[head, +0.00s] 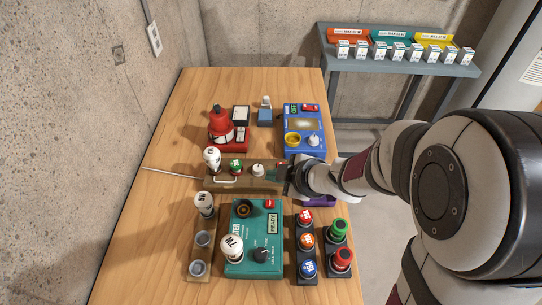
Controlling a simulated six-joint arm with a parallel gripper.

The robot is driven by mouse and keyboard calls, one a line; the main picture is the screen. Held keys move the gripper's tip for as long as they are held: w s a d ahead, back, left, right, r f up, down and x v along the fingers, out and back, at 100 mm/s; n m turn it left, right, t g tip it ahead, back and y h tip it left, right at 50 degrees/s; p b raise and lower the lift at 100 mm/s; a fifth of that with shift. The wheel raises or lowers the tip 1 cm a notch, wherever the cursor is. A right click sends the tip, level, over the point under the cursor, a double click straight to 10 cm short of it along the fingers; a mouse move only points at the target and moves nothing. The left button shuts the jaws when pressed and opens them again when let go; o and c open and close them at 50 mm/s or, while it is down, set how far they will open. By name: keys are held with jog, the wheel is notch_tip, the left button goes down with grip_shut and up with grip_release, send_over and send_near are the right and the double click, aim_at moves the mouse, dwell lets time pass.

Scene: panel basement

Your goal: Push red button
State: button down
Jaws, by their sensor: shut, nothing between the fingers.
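Several red controls show in the head view, and I cannot tell which one the task means. A round red button (343,258) sits on a black box at the lower right of the table, below a green button (338,227). Another red button (305,216) tops a black strip to its left. A small red part (281,163) shows at the right end of the brown panel (205,178), close to my gripper. My gripper (285,179) is shut and empty at that end of the panel. Whether it touches anything is unclear, and the arm hides part of this area.
On the wooden table (150,235) stand a teal box (240,262) with a bulb and knob, a blue box (292,122), and a red device (221,128). A thin rod extends left from the brown panel. A concrete wall borders the left. A grey shelf (400,68) stands behind.

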aim_at(274, 205)
jog(key=shift+f, duration=4.4)
jog(key=shift+f, duration=0.4)
jog(key=shift+f, duration=0.45)
jog(key=shift+r, duration=0.9)
